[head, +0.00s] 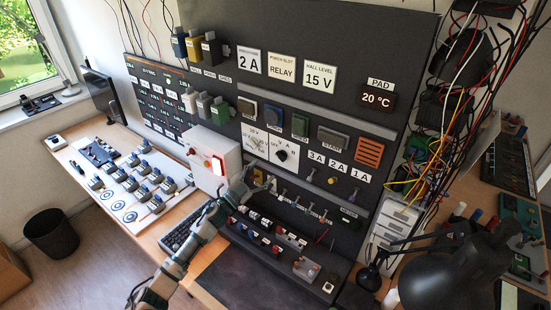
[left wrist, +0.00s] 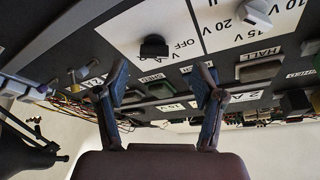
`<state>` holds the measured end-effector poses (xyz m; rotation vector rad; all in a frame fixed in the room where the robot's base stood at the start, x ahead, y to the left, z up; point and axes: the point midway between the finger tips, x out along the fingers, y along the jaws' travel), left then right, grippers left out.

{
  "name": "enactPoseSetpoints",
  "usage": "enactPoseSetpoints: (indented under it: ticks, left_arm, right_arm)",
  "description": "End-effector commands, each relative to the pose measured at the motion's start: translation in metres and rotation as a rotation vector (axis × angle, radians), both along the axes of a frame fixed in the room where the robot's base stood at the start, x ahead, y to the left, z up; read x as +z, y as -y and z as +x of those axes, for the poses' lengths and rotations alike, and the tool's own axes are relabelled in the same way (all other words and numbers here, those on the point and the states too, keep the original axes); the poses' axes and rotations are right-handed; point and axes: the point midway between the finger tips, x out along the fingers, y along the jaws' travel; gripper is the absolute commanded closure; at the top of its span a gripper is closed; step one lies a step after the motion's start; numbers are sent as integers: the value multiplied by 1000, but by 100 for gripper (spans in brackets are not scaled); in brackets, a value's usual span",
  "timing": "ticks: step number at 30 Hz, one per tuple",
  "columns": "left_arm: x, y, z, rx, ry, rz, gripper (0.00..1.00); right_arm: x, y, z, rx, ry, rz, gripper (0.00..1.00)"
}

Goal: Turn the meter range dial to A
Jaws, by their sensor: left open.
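My left gripper (head: 263,180) is just below and left of the dial in the head view. In the left wrist view the gripper (left wrist: 161,86) is open, its two fingers apart with nothing between them. My right gripper is not in view.
A white box with a red button (head: 216,165) stands left of the gripper. A black lamp (head: 455,265) stands at lower right.

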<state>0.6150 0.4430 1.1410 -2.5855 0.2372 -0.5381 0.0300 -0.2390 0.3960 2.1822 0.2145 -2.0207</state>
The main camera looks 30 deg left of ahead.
Motion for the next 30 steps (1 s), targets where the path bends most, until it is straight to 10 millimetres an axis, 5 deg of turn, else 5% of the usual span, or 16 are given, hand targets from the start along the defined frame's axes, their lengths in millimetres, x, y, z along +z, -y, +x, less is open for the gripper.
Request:
enactPoseSetpoints:
  ticks: [9, 22, 23, 30]
  left_arm:
    - [23, 22, 51, -1, 3, 3, 31]
    - [23, 17, 62, 0, 1, -2, 31]
    - [23, 17, 62, -1, 0, -2, 34]
    - [24, 20, 62, 2, 0, 1, 91]
  right_arm:
    - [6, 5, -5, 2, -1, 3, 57]
    - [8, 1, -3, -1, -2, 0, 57]
    - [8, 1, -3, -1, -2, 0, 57]
    - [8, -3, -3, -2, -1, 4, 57]
